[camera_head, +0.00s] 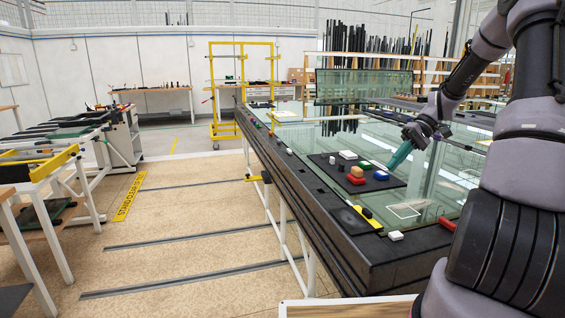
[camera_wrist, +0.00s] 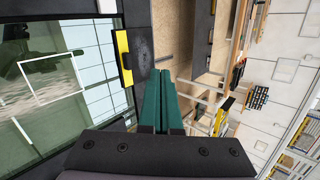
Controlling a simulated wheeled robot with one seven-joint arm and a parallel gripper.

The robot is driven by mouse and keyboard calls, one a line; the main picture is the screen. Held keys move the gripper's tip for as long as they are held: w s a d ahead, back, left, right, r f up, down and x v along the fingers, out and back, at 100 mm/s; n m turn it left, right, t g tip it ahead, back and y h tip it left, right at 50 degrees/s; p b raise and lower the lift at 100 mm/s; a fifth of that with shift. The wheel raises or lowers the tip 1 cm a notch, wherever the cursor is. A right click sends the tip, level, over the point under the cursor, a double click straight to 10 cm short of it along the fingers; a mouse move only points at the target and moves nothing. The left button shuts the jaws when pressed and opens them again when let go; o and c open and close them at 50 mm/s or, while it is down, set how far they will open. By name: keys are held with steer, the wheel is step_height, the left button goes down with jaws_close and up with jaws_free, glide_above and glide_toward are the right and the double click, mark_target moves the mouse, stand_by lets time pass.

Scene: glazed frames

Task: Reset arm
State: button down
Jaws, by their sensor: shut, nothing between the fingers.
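My gripper (camera_head: 398,160) is shut and empty. Its teal fingers point down and left over the glass-topped table (camera_head: 330,230), just right of a dark mat (camera_head: 395,183) with several small coloured blocks. In the wrist view the two teal fingers (camera_wrist: 161,90) lie side by side with nothing between them. My arm reaches in from the right side of the head view. I cannot tell the exact height of the fingertips above the glass.
Orange (camera_head: 356,171), white (camera_head: 348,155) and blue (camera_head: 380,175) blocks sit on the mat. A yellow piece (camera_head: 368,217) and a white block (camera_head: 396,236) lie near the table's front edge. A yellow frame cart (camera_head: 226,132) stands behind.

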steer(key=s+a+r+m+t+h, duration=0.3)
steer(key=s+a+r+t, duration=0.1)
steer(key=s+r, duration=0.5)
steer(key=s+a+r+m+t+h, duration=0.3)
steer(key=s+a+r+t, duration=0.2)
steer(key=s+r, duration=0.5)
steer(key=shift+s+r+t+h, duration=0.2)
steer(key=shift+s+t+h, duration=0.1)
steer(key=shift+s+t, duration=0.5)
